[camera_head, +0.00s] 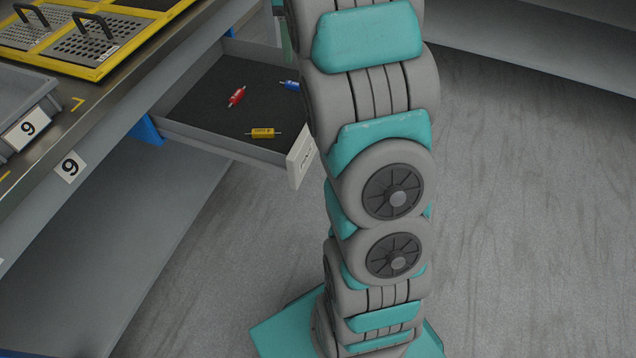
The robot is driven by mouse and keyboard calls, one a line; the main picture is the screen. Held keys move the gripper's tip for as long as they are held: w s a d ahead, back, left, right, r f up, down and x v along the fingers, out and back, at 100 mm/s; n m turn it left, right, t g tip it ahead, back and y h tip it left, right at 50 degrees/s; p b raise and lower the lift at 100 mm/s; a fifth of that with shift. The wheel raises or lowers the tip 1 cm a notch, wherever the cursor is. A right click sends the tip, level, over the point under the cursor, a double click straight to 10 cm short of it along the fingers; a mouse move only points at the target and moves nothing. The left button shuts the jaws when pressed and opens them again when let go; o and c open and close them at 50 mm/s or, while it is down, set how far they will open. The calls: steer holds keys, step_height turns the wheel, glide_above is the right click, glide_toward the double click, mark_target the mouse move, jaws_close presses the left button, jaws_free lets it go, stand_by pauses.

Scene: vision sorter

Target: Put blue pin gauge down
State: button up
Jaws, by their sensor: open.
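The blue pin gauge (290,86) lies on the dark floor of the open drawer (215,143), near its right side. My arm hides its right end. A red pin gauge (236,97) lies to its left, tilted. A yellow pin gauge (262,133) lies nearer the drawer's front. The three gauges are apart from one another. My arm rises through the middle of the view and leaves it at the top. My gripper is not in view.
The workbench (110,100) stands above and left of the drawer. On it are a grey bin (22,92) labelled 9 and yellow-framed trays (75,45) with black handles. The drawer's labelled front (301,157) is close to my arm. Grey floor is clear at right.

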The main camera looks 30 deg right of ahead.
steer(key=s+a+n, duration=0.5)
steer(key=s+n, duration=0.1)
steer(key=s, duration=0.3)
steer(key=s+a+n, duration=0.5)
steer(key=s+n, duration=0.2)
steer(key=s, duration=0.3)
steer(key=s+a+f+n, duration=0.2)
steer(key=s+n, duration=0.4)
steer(key=s, duration=0.3)
steer(key=s+a+f+n+g, duration=0.1)
steer(key=s+a+f+n, duration=0.2)
steer(key=s+n, duration=0.3)
steer(key=s+f, duration=0.1)
steer(key=s, duration=0.2)
steer(key=shift+s+f+g, duration=0.15)
steer(key=shift+f+g, duration=0.05)
steer(key=shift+g, duration=0.1)
steer(key=shift+d, duration=0.1)
